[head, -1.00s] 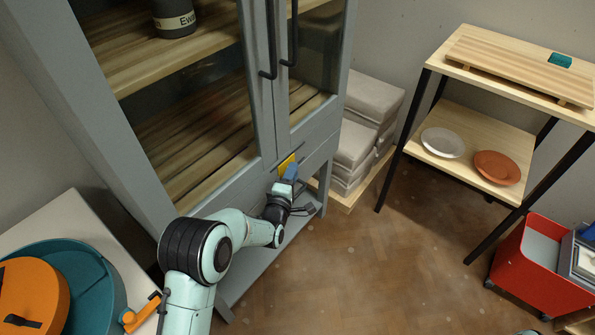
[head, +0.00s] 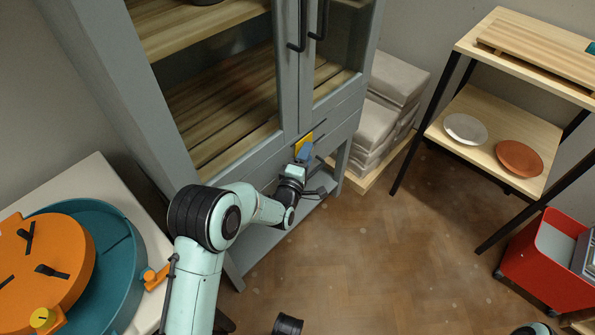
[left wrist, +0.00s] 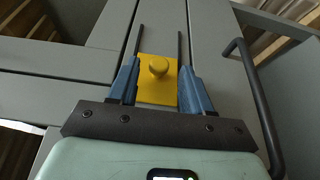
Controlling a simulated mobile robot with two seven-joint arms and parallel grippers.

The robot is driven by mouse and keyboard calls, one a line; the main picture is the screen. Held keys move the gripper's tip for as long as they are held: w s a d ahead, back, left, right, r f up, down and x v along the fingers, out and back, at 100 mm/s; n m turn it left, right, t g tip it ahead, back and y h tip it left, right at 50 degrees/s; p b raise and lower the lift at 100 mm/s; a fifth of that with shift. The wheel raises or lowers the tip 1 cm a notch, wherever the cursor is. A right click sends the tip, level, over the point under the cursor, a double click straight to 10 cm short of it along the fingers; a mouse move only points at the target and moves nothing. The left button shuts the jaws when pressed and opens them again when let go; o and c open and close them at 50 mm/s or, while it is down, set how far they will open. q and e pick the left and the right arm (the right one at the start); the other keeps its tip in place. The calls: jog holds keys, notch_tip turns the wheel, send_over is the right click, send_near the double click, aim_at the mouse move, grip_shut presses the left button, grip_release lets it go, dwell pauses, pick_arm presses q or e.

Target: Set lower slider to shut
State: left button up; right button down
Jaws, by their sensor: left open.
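The lower slider is a yellow plate (head: 304,140) with a round knob on the grey cabinet front, below the glass doors. In the left wrist view the yellow plate (left wrist: 157,92) lies between two thin dark parallel lines on the grey panel. My left gripper (head: 304,154) is at the slider, partly covering it in the head view. In the left wrist view its blue fingers (left wrist: 159,66) are open, one on each side of the plate and knob, with gaps visible. Whether they touch the cabinet I cannot tell. My right gripper is not in view.
The cabinet's black door handles (head: 302,28) stand out above the slider; one handle (left wrist: 257,100) is close on the right in the wrist view. A teal round tub (head: 125,265) with an orange disc is at left. A shelf rack (head: 500,125) and red cart (head: 540,270) are at right.

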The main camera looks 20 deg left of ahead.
pick_arm(q)
jog(key=s+p, duration=0.1)
jog(key=s, duration=1.1)
jog(key=shift+s+d+p, duration=0.15)
jog(key=shift+d+p, duration=0.1)
jog(key=shift+p, duration=0.15)
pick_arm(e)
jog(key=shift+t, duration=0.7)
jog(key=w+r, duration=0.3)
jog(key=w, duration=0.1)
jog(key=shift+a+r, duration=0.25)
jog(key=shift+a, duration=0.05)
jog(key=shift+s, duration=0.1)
